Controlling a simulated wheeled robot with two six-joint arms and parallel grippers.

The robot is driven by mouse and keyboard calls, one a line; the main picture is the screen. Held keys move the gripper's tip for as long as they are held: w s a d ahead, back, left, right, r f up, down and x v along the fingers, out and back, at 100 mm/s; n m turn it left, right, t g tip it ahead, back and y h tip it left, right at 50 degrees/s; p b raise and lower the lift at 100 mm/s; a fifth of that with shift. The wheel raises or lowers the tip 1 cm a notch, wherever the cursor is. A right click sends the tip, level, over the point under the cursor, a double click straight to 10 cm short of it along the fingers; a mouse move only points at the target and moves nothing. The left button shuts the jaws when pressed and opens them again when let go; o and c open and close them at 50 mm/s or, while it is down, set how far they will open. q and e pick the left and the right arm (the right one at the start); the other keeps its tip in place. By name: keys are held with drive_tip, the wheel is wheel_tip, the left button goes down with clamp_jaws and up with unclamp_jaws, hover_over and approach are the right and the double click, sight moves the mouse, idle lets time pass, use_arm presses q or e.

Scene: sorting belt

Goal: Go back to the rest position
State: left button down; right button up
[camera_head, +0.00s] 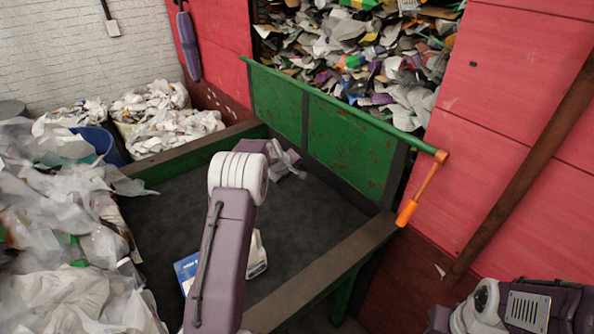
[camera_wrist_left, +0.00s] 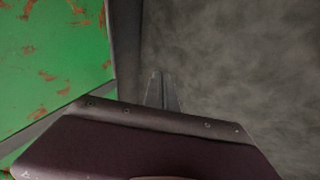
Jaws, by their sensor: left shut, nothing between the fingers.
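My left gripper (camera_head: 290,164) is over the far part of the dark belt (camera_head: 165,222), near the green side wall (camera_head: 345,140). In the left wrist view its two fingers (camera_wrist_left: 162,88) are together with nothing between them, above bare grey belt. My left arm crosses the middle of the head view and hides part of the belt. A purple and grey part of my right arm shows at the lower right; its gripper is out of view.
A blue package (camera_head: 187,270) and a white item (camera_head: 257,254) lie on the near belt, partly behind my left arm. A green rail with an orange handle (camera_head: 420,190) runs along the wall. Waste bags (camera_head: 60,240) crowd the left. A waste heap (camera_head: 360,50) lies behind the wall.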

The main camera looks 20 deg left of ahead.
use_arm(q)
drive_tip(key=s+d+r+m+h, duration=0.1)
drive_tip(key=s+d+r+m, duration=0.15)
drive_tip(key=d+r, duration=0.75)
drive_tip(key=s+d+f+m+g, duration=0.1)
drive_tip(key=s+d+m, duration=0.15)
drive_tip(key=s, duration=0.65)
drive_tip(key=s+d+f+m+g, duration=0.1)
drive_tip(key=s+d+f+m, duration=0.15)
drive_tip(key=s, duration=0.65)
drive_tip(key=s+f+m+g, duration=0.1)
drive_tip(key=s+f, duration=0.1)
drive_tip(key=s, duration=0.3)
drive_tip(key=s+f+m+g, duration=0.1)
drive_tip(key=s+f+g, duration=0.1)
drive_tip(key=s, duration=0.4)
drive_tip(key=s+f+m+g, duration=0.1)
drive_tip(key=s+f+m, duration=0.1)
drive_tip(key=s, duration=0.4)
drive_tip(key=shift+s+a+f+y, duration=0.15)
drive_tip(key=shift+a+f+y, duration=0.15)
drive_tip(key=shift+a+y, duration=0.1)
drive_tip(key=shift+m, duration=0.45)
drive_tip(key=shift+a, duration=0.1)
